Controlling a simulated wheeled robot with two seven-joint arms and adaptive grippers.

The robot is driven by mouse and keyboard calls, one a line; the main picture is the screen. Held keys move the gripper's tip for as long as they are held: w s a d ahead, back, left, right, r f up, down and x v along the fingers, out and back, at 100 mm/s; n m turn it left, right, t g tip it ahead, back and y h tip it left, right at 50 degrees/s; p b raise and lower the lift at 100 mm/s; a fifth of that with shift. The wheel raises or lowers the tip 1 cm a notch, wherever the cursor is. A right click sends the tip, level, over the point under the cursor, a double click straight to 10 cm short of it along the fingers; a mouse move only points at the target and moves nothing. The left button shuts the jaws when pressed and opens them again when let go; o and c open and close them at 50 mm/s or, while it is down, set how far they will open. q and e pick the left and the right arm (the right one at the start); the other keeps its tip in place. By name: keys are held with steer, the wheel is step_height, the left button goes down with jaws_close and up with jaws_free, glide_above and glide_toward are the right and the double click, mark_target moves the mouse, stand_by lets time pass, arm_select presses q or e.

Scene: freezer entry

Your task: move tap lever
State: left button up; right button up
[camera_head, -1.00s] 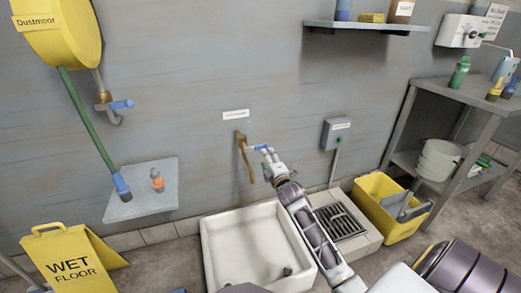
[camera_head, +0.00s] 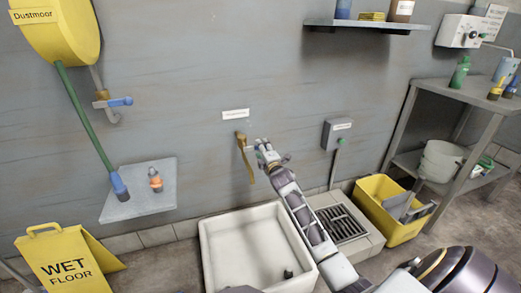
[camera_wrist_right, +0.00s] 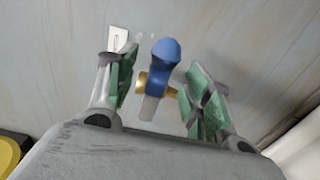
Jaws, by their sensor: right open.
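A brass tap (camera_head: 243,150) sticks out of the grey wall above a white basin (camera_head: 208,250). In the head view its blue lever is hidden by my right gripper (camera_head: 263,147), which is just right of the tap. In the right wrist view the blue lever (camera_wrist_right: 165,50) and brass body (camera_wrist_right: 142,82) show between the two green-padded fingers of the right gripper (camera_wrist_right: 162,82). The fingers are open, with a gap on each side of the lever. My left gripper is not in view.
A second tap with a blue lever (camera_head: 120,102) is on the wall at left, near a yellow hose reel (camera_head: 60,40). A grey switch box (camera_head: 338,132) is right of the gripper. A yellow bin (camera_head: 388,222) and floor grate (camera_head: 342,221) stand right of the basin.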

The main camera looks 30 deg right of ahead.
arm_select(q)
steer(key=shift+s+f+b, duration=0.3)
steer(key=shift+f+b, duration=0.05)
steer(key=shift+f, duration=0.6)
arm_select(e)
steer(key=shift+x, duration=1.15)
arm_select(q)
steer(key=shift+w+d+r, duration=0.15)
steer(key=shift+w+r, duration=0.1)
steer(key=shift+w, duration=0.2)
arm_select(e)
jaws_close()
